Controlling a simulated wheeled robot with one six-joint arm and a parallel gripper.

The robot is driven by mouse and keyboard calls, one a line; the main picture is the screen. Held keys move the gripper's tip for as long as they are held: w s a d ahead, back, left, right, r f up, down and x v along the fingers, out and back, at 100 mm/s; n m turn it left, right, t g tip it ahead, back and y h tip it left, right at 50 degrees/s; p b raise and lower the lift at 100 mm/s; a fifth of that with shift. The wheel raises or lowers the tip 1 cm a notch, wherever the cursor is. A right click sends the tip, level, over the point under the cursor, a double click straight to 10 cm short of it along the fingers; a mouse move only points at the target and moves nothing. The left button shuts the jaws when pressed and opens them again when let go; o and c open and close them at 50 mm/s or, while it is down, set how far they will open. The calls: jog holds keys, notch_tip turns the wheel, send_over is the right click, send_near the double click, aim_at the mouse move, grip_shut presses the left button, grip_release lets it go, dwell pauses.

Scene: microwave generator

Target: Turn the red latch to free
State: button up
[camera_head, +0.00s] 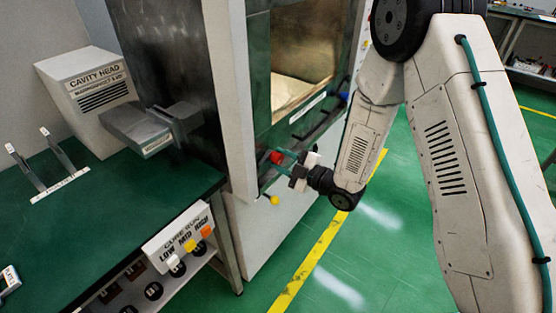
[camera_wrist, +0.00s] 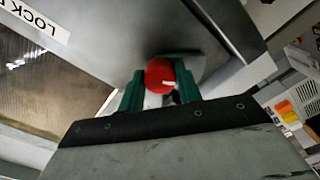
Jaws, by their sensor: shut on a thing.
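The red latch (camera_head: 277,157) is a round red knob on the lower front of the pale machine's frame, below the open window. In the wrist view the red latch (camera_wrist: 160,76) shows as a red disc with a short white mark. My gripper (camera_head: 284,161) reaches it from the right. Its green fingers (camera_wrist: 160,88) stand on either side of the red knob and are shut on it. The lower part of the latch is hidden by the fingers and the dark gripper body.
A yellow ball-ended knob (camera_head: 274,200) sits just below the latch. A black bar handle (camera_head: 320,120) is up to the right. A green bench (camera_head: 110,220) with a grey-white cavity head box (camera_head: 88,95) and a button panel (camera_head: 180,240) stands at the left. Green floor is clear below.

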jog(key=n, duration=0.5)
jog(key=shift+d, duration=0.1)
jog(key=shift+n, duration=0.4)
jog(key=o, duration=1)
jog(key=v, duration=0.7)
jog(key=shift+s+d, duration=0.25)
jog(key=shift+d, duration=0.05)
